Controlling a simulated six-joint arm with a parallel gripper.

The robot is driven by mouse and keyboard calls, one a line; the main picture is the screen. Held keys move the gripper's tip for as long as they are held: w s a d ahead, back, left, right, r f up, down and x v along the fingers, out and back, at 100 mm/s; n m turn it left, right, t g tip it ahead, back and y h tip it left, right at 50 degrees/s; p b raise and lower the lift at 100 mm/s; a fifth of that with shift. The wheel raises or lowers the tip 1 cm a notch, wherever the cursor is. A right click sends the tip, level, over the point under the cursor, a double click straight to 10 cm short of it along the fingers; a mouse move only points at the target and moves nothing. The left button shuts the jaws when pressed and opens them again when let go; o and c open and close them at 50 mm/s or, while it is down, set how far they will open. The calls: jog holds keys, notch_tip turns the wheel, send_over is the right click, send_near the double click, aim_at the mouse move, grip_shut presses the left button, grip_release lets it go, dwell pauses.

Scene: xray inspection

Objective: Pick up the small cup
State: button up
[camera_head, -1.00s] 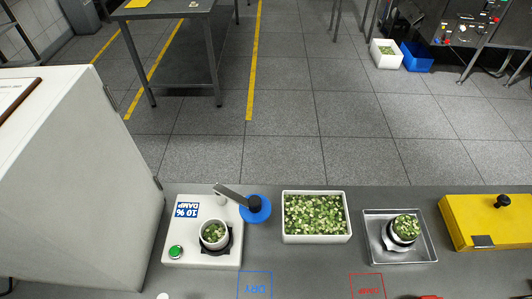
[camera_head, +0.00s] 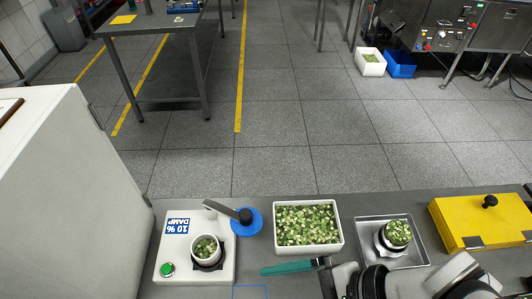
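A small white cup (camera_head: 206,252) filled with green pieces stands upright on a dark pad on the white device at the left. A second small round container (camera_head: 397,234) with green pieces stands in the metal tray (camera_head: 423,250) at the right. My gripper (camera_head: 322,264) is at the bottom centre, right of the white cup and apart from it. A long teal piece (camera_head: 288,268) reaches left from its end; I cannot tell if it is a held tool or part of the gripper. The fingertips are not clear.
A white bin (camera_head: 341,243) of green pieces stands at centre. A yellow box (camera_head: 480,222) is at the right, a large white cabinet (camera_head: 60,190) at the left.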

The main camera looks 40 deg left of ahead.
jog(key=s+a+m+g+y, duration=0.2)
jog(key=a+g+y, duration=0.15)
jog(key=a, duration=0.55)
jog(key=m+t+y, duration=0.4)
jog(key=m, duration=0.3)
send_over(200, 245)
jog(key=d, duration=0.4)
notch_tip(200, 245, down, 7)
jog(key=f+m+t, duration=0.1)
jog(key=f, duration=0.2)
jog(key=f+m+t+h, duration=0.1)
jog(key=f, duration=0.2)
jog(key=f+m+t, duration=0.1)
jog(key=f+t, duration=0.1)
jog(key=f, duration=0.1)
jog(key=shift+a+f+h, duration=0.2)
jog(key=shift+a+h, duration=0.05)
jog(key=shift+h, duration=0.1)
jog(key=x, duration=0.4)
jog(key=shift+w+a+f, duration=0.1)
jog(key=shift+a+f, duration=0.15)
jog(key=shift+a, duration=0.1)
jog(key=shift+c, duration=0.2)
jog(key=c, duration=1.4)
jog(key=shift+o, duration=0.2)
jog(key=shift+r, duration=0.15)
